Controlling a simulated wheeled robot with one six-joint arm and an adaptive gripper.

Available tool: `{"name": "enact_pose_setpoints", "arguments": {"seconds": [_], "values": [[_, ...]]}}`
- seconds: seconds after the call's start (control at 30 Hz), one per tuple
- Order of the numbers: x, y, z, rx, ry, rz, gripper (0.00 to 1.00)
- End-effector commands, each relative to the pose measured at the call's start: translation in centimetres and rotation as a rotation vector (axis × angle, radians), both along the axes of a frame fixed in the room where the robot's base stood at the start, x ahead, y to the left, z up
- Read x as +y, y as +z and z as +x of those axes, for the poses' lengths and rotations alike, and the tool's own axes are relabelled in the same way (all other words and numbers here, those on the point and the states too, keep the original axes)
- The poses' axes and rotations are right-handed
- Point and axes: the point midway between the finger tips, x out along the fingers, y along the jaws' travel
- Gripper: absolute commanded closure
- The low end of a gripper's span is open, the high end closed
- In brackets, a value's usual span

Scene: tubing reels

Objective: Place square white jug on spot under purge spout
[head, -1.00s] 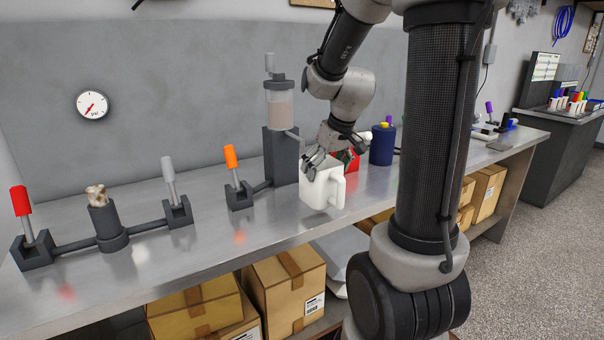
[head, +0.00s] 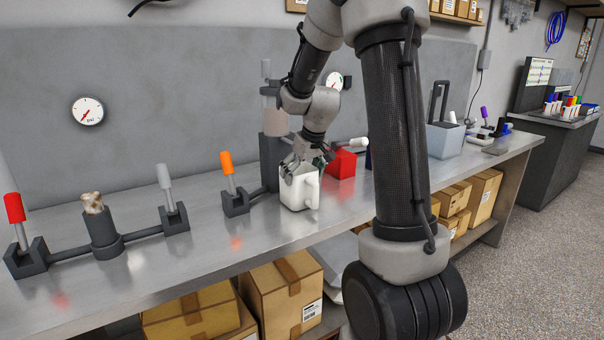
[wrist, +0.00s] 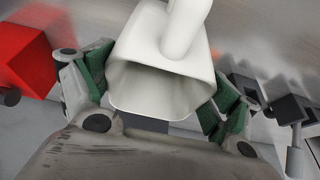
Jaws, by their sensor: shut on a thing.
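The square white jug (head: 299,188) is in my gripper (head: 302,166) at the bench, in front of the dark dispenser column (head: 272,160). In the wrist view, the jug (wrist: 160,80) sits between the green-padded fingers of my gripper (wrist: 155,98), its open mouth facing the camera and its handle at the top. Whether the jug's base touches the bench is unclear. The dispenser is partly hidden behind my arm. I cannot make out the purge spout or the spot under it.
A red block (head: 341,164) stands just right of the jug. An orange-handled valve (head: 232,190) and a grey-handled valve (head: 172,205) stand to the left on the metal bench (head: 205,262). A grey-blue container (head: 445,140) stands farther right.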

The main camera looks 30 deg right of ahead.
Motion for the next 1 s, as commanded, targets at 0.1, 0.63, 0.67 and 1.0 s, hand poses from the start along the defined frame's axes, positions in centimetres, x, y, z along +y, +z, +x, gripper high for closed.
{"name": "enact_pose_setpoints", "arguments": {"seconds": [0.1,0.63,0.67,1.0], "values": [[0.0,-0.2,0.0,0.001,0.000,0.000,0.52],[0.0,0.0,0.0,-0.001,0.000,0.000,0.00],[0.0,0.2,0.0,-0.001,0.000,0.000,0.00],[-0.1,6.5,-2.6,-0.005,-0.001,-0.002,0.00]]}}
